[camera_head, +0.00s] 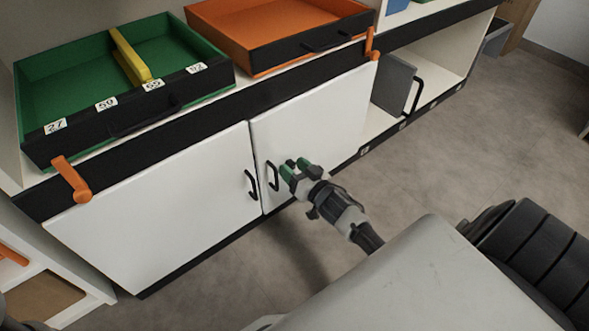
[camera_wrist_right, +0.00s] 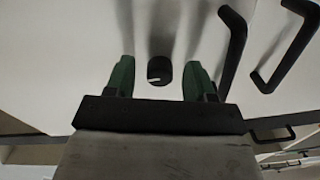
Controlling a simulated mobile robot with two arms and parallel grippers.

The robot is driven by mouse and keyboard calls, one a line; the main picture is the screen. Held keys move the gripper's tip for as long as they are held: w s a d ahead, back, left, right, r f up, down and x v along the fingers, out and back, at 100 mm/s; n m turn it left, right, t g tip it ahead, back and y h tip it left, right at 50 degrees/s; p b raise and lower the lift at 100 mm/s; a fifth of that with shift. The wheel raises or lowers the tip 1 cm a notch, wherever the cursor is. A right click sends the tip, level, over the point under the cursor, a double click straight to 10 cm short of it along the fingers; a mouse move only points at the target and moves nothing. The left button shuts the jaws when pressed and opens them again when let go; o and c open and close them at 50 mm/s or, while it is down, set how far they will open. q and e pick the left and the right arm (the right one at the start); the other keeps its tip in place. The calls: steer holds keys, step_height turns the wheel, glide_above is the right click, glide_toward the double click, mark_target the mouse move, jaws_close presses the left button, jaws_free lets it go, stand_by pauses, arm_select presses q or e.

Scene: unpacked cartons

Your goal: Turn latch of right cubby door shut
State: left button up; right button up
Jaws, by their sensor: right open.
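The white right cubby door (camera_head: 318,122) is closed flush beside the white left door (camera_head: 165,212). Its orange latch (camera_head: 371,45) is at the door's upper right corner, upright on the black rail and reaching down to the door's top edge. My right gripper (camera_head: 293,168) is open in front of the right door's lower left part, near its black handle (camera_head: 273,177) and well below and left of the latch. In the right wrist view, the green fingers (camera_wrist_right: 160,82) are apart before the white door. A dark round piece shows between them; I cannot tell what it is. My left gripper is not in view.
Another orange latch (camera_head: 71,180) is at the left door's upper left. Above are a green drawer (camera_head: 190,48) with a yellow divider and an orange drawer (camera_head: 225,22). An open compartment with a grey panel (camera_head: 392,85) lies right of the door.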

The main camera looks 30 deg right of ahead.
steer(key=c, duration=0.9)
